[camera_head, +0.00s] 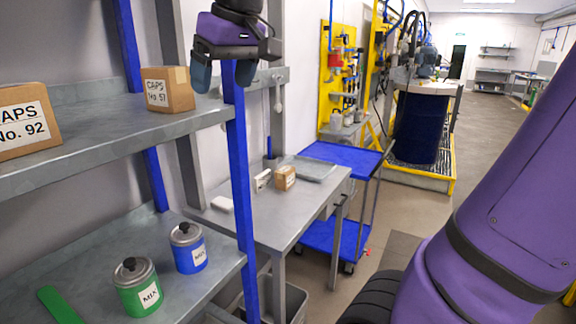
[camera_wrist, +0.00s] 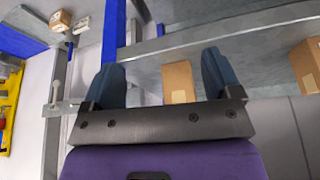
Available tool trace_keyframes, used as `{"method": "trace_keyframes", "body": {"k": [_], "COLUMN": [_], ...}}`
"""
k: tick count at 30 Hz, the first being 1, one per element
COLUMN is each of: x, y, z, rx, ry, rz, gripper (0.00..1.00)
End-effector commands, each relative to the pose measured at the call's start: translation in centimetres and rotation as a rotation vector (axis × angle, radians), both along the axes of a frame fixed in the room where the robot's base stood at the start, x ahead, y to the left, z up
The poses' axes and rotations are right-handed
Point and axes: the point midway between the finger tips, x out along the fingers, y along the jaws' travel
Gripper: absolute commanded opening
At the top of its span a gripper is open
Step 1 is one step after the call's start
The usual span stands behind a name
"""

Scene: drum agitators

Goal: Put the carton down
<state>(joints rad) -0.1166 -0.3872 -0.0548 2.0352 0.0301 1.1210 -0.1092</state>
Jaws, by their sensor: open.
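A brown carton labelled "CAPS No. 57" (camera_head: 168,90) stands upright on the upper grey shelf (camera_head: 110,138). A larger carton labelled "CAPS No. 92" (camera_head: 25,120) stands on the same shelf at the left edge. A small carton (camera_head: 285,178) sits on the grey workbench (camera_head: 262,226). My gripper (camera_head: 222,78) is open and empty, right of carton No. 57 by the blue shelf post.
A blue shelf post (camera_head: 240,190) stands at the shelf's front corner. A green can (camera_head: 136,287) and a blue can (camera_head: 188,248) stand on the lower shelf. A white item (camera_head: 222,204) lies on the workbench. A blue cart (camera_head: 345,157) and a drum (camera_head: 418,127) are behind. The upper shelf is clear between the cartons.

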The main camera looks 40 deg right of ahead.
Motion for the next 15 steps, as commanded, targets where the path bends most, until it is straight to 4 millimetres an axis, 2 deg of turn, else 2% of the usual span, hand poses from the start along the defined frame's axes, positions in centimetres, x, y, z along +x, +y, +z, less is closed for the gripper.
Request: {"method": "trace_keyframes", "body": {"k": [1,6,10,15], "x": [-2.2,-8.2,-11.6,-13.9], "y": [-0.4,-1.3,-1.7,-2.0], "z": [-1.2,-6.0,-9.4,-12.1], "rx": [0.001,0.004,0.002,0.000], "ry": [-0.011,-0.047,-0.069,-0.084], "rz": [-0.020,-0.090,-0.131,-0.161], "gripper": [0.84,0.84,0.84,0.84]}}
